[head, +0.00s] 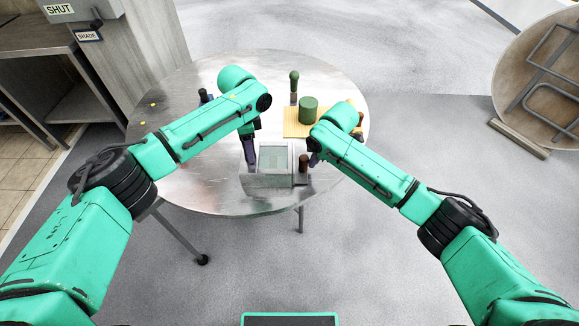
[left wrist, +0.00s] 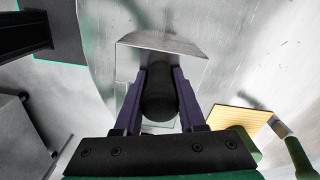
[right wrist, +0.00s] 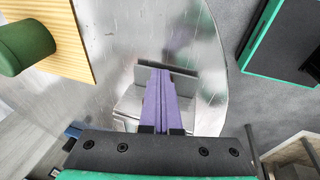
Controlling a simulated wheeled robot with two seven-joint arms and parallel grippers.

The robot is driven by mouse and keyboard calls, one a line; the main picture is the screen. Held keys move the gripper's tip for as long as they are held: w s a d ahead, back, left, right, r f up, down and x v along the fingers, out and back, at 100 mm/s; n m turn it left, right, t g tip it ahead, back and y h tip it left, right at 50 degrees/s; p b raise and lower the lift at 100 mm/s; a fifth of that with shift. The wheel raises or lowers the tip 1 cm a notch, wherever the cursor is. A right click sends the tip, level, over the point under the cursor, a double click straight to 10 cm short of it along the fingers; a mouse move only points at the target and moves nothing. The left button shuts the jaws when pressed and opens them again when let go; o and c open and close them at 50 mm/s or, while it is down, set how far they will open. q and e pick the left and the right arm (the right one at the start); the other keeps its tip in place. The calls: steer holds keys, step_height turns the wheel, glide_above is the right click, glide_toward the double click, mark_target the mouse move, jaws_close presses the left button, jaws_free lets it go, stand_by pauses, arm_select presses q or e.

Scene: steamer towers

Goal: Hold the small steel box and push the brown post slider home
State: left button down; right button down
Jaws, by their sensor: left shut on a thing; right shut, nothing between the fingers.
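The small steel box (head: 268,181) stands near the front edge of the round table, with a pale glassy top. Its brown post (head: 303,162) rises at its right end. My left gripper (head: 251,163) is at the box's left end; in the left wrist view its purple fingers are shut on a black rounded handle (left wrist: 160,95), with the box's steel plate (left wrist: 165,44) beyond. My right gripper (head: 314,159) is shut and empty, just right of the brown post. In the right wrist view its closed fingers (right wrist: 159,75) cover part of the box (right wrist: 130,103), and the post is hidden.
The round metal table (head: 205,190) has a yellow ribbed board (head: 292,130) at the back right, with a green cylinder (head: 308,108) on it. A green-topped post (head: 294,84) stands behind. Bare metal lies to the left of the box.

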arm_select(q)
steer(key=shift+d, duration=0.3)
arm_select(e)
steer(key=shift+a+r, duration=0.1)
steer(key=shift+a, duration=0.2)
arm_select(q)
steer(key=shift+d, duration=0.15)
steer(key=shift+a, duration=0.2)
arm_select(e)
steer(key=w+v, duration=0.1)
steer(key=v, duration=0.6)
steer(key=shift+w+r, duration=0.15)
steer(key=shift+w, duration=0.2)
steer(key=shift+d, duration=0.1)
arm_select(q)
steer(key=shift+c, duration=2.1)
jaws_free()
steer(key=shift+a, duration=0.1)
